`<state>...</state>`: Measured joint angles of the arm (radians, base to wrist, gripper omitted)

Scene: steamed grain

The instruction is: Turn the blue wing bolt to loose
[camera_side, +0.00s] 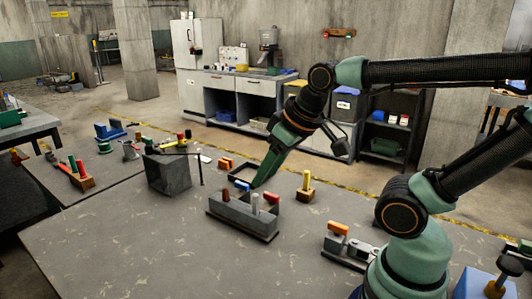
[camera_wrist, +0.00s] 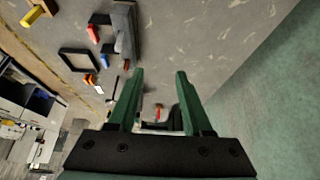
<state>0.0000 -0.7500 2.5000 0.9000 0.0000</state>
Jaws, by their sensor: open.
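The small blue piece (camera_side: 241,185) that looks like the wing bolt sits at the back of a grey block fixture (camera_side: 240,212) in the side view. A small blue piece (camera_wrist: 106,62) shows left of the fingers there, beside a grey block (camera_wrist: 124,30).
An orange-topped grey piece (camera_side: 338,228) stands at the front right. A dark grey cube (camera_side: 168,173) stands to the left. The front left tabletop is clear.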

